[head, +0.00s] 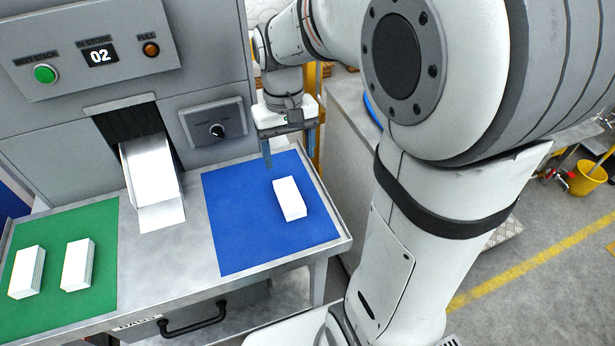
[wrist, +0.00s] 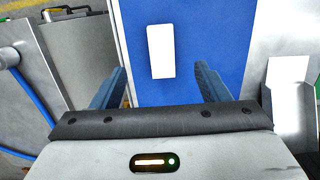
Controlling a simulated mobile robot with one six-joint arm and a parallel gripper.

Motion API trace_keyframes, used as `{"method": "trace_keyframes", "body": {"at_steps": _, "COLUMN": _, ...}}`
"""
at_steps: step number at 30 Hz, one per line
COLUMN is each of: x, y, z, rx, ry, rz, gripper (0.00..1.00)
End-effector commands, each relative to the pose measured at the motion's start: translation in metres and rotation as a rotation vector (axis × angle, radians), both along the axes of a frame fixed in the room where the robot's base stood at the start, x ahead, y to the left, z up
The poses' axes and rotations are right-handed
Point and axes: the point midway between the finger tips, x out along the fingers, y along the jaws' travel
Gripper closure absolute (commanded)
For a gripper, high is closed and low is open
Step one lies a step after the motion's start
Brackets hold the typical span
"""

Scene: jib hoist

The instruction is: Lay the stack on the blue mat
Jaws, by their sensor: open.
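A white stack (head: 289,199) lies on the blue mat (head: 235,225), right of the mat's middle in the head view. In the wrist view the same stack (wrist: 160,51) lies on the blue mat (wrist: 215,35), ahead of and between the fingers. My gripper (head: 268,150) is above the far edge of the blue mat, apart from the stack. In the wrist view my gripper (wrist: 161,85) has its two blue fingers spread wide with nothing between them. Two more white stacks, a left one (head: 27,271) and a right one (head: 77,264), stand on the green mat (head: 55,310).
A grey machine with a green button (head: 45,74), an amber lamp (head: 151,49) and a display (head: 100,56) reading 02 stands behind the table. Its white chute (head: 152,170) slopes down between the mats. A knob (head: 217,131) sits right of the chute. The blue mat's left part is clear.

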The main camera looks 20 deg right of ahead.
Motion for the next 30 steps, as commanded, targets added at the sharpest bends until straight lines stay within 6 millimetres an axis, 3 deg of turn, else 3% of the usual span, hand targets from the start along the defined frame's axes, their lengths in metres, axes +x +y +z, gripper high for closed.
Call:
{"method": "trace_keyframes", "body": {"at_steps": 6, "x": -0.062, "y": 0.0, "z": 0.015, "rx": -0.001, "ry": -0.2, "rz": 0.0, "gripper": 0.31}}
{"method": "trace_keyframes", "body": {"at_steps": 12, "x": -0.097, "y": 0.0, "z": 0.013, "rx": -0.002, "ry": -0.323, "rz": 0.0, "gripper": 0.31}}
{"method": "trace_keyframes", "body": {"at_steps": 18, "x": -0.108, "y": -0.006, "z": 0.01, "rx": -0.004, "ry": -0.363, "rz": -0.002, "gripper": 0.31}}
{"method": "trace_keyframes", "body": {"at_steps": 30, "x": -0.108, "y": -0.005, "z": 0.01, "rx": -0.002, "ry": -0.362, "rz": -0.001, "gripper": 0.31}}
